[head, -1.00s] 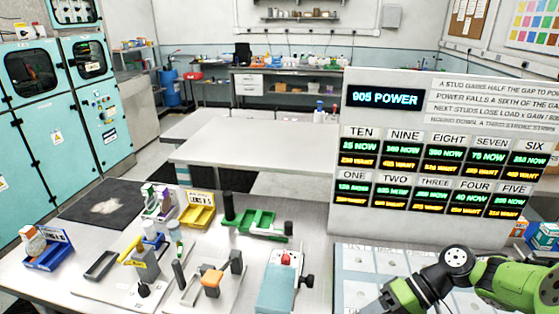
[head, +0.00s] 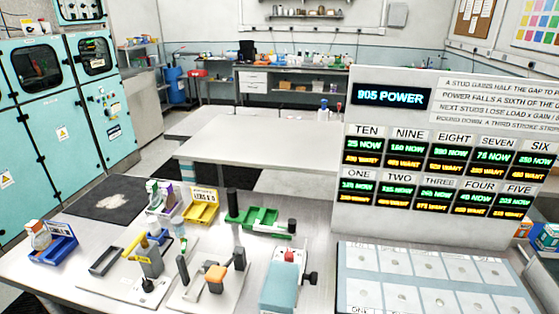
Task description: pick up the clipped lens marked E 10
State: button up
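I cannot make out a lens marked E 10; the small labels are too blurred to read surely. A yellow bin (head: 202,212) with a white label card (head: 202,194) stands at the table's far left side. Left of it is a purple and white bin (head: 160,207) with small pale items in it. My gripper is out of view.
Bench fixtures stand in front: a grey post with a yellow bar (head: 150,262), an orange-topped fixture (head: 215,279) and a light blue box with a red knob (head: 281,284). A pale grid board (head: 437,287) lies at right below the upright display panel (head: 440,160).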

aim_at(41, 240)
jog(key=k+l+u, duration=0.1)
jog(key=u, duration=0.2)
jog(key=k+l+u, duration=0.1)
jog(key=u, duration=0.15)
jog(key=l+u, duration=0.1)
jog(key=u, duration=1.2)
jog(key=i+j, duration=0.25)
jog(key=i, duration=0.3)
jog(key=i+j, duration=0.25)
jog(key=i, duration=0.25)
jog(key=i+j, duration=0.25)
jog(key=i, duration=0.3)
jog(key=i+j, duration=0.25)
jog(key=i, duration=0.25)
jog(key=i+j, duration=0.25)
jog(key=i, duration=0.3)
jog(key=k+u, duration=0.05)
